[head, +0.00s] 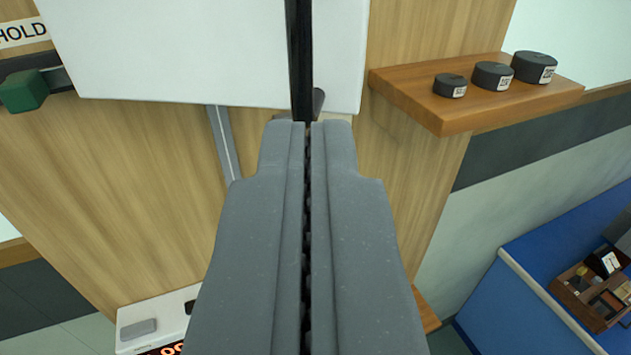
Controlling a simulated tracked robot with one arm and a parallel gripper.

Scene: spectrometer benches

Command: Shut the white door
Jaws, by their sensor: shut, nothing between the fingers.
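The white door (180,50) is at the top of the head view, in front of a wood-grain panel; its upper part is cut off by the frame. A black upright bar (301,50) runs down across the white surface, with a narrower white part to its right. I cannot tell whether the bar is a handle or an edge, or how far open the door is. My gripper (308,125) is shut and empty, its fingertips at the bar's lower end in the picture. I cannot tell if they touch it. A small dark rounded piece (318,101) shows just beside the bar.
A wooden shelf (425,108) with three dark labelled weights (493,76) juts out at right. A green block (24,91) sits at left below a "HOLD" label (22,32). A white device (150,318) with red digits is below. A blue bench (520,300) holds a wooden tray (567,300).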

